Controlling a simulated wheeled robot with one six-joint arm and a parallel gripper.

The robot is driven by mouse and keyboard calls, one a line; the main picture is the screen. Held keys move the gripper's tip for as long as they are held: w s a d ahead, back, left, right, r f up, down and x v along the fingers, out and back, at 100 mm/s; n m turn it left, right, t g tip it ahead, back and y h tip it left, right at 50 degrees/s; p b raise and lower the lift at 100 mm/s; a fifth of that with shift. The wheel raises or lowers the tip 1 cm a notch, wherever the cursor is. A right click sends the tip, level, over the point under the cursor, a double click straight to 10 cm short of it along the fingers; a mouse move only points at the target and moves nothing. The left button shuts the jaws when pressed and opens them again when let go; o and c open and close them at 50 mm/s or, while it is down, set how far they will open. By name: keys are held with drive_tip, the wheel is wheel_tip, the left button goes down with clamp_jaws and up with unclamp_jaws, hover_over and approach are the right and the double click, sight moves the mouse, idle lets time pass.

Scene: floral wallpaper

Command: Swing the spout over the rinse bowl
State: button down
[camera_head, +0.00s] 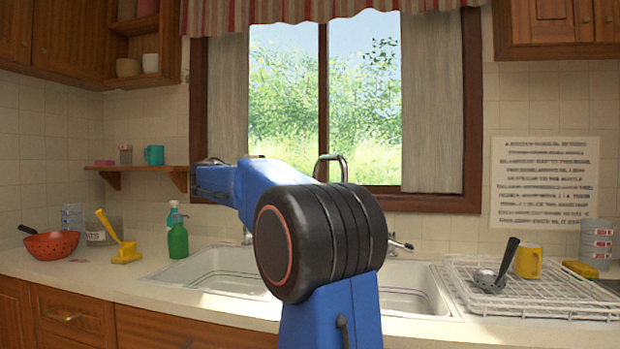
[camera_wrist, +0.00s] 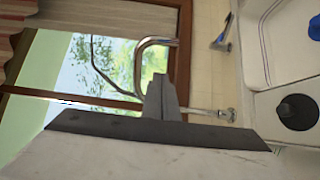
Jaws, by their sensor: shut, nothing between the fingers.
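The chrome spout (camera_head: 329,160) is a curved pipe that rises behind my arm, in front of the window; its lower part is hidden in the head view. In the wrist view the spout (camera_wrist: 152,48) shows as a bent tube, tipped on its side, beyond my fingers. My gripper (camera_head: 203,180) is shut and empty, raised above and left of the sink; its fingers also show in the wrist view (camera_wrist: 160,95). The sink has a left bowl (camera_head: 205,275) and a right bowl (camera_head: 420,288), both partly hidden by my arm. I cannot tell which is the rinse bowl.
A tap lever (camera_head: 400,244) stands right of my arm. A green soap bottle (camera_head: 178,240) and a yellow tool (camera_head: 127,252) stand left of the sink. A wire rack (camera_head: 540,302) with a yellow mug (camera_head: 528,261) lies right. A shelf (camera_head: 135,170) is near my gripper.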

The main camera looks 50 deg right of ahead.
drive_tip(key=s+x, duration=0.2)
drive_tip(key=x, duration=1)
drive_tip(key=shift+s, duration=0.5)
drive_tip(key=shift+s+d+r, duration=0.1)
drive_tip(key=shift+s+d, duration=0.6)
drive_tip(key=shift+d, duration=0.25)
